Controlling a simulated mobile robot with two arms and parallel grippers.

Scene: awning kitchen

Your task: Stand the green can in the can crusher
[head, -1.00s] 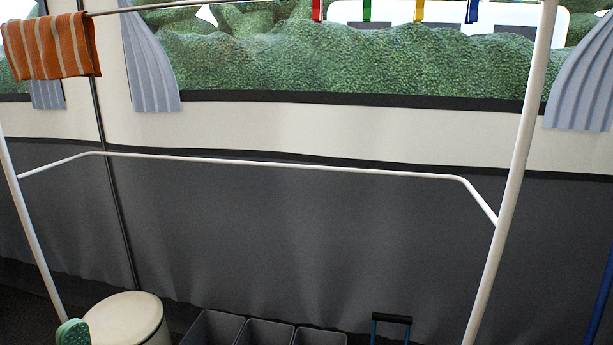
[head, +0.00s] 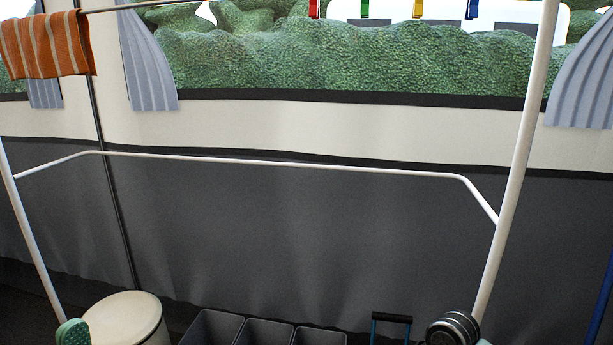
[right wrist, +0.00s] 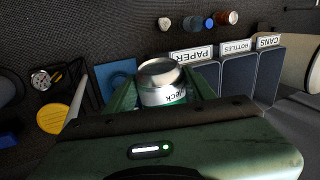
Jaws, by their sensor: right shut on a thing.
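In the right wrist view my right gripper (right wrist: 163,92) is shut on the green can (right wrist: 164,98). The can's silver top faces the camera, and a white label with dark letters and a green band shows below it. The gripper body hides its lower part. A blue frame with a black bar (head: 391,320) stands at the bottom of the head view; it may be the can crusher, but most of it is cut off. A blue panel (right wrist: 116,76) shows left of the can in the right wrist view. My left gripper cannot be made out.
Grey bins (head: 268,331) stand along the wall; in the right wrist view they carry PAPER, BOTTLES and CANS signs (right wrist: 193,53). A cream round-lidded container (head: 124,318) is at lower left. A white pole (head: 510,190) and rail (head: 280,163) cross the head view. A yellow disc (right wrist: 53,119) lies at left.

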